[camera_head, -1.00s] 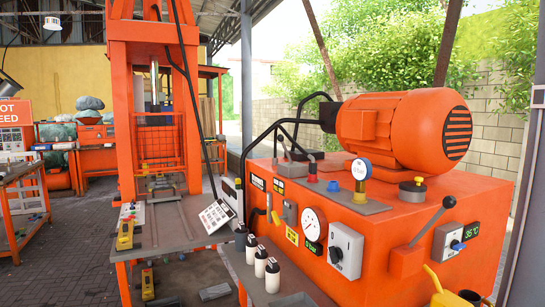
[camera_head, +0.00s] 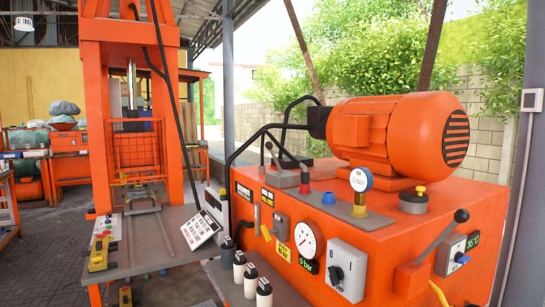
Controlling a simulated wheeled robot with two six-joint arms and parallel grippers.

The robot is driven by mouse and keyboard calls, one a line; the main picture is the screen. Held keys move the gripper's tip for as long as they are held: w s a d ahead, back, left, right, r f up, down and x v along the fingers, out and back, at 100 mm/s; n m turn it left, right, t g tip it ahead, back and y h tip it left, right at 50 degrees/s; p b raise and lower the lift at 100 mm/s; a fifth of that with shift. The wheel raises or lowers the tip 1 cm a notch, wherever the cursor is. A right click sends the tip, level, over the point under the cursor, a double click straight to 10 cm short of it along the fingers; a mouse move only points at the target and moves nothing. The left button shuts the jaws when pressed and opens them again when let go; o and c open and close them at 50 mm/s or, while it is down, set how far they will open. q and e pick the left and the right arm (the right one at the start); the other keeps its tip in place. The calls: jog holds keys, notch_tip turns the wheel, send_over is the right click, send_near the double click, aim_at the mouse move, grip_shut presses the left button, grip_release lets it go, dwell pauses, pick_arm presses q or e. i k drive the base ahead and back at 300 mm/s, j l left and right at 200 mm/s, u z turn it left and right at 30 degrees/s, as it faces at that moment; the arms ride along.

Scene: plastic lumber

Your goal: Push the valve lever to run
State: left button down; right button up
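A lever with a grey stem and black knob (camera_head: 461,215) rises from an orange block (camera_head: 412,277) on the front of the orange power unit (camera_head: 380,245). It tilts up and to the right. A second, smaller black-knobbed lever (camera_head: 269,147) stands on top of the unit near the hoses. A small yellow handle (camera_head: 266,233) sits low on the left of the front panel. I cannot tell for sure which of these is the valve lever, and I can read no "run" mark. Neither of my grippers is in view.
An orange press (camera_head: 135,150) with a work table stands at left. Several black-capped white bottles (camera_head: 250,281) stand on a shelf below the unit. A grey switch box (camera_head: 346,270), a pressure gauge (camera_head: 306,238) and a large motor (camera_head: 400,135) are on the unit. Paved floor shows far left.

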aim_at(268, 145)
jog(key=i+j+z, duration=0.5)
jog(key=i, duration=0.25)
jog(key=i+j+z, duration=0.45)
jog(key=i+j, duration=0.25)
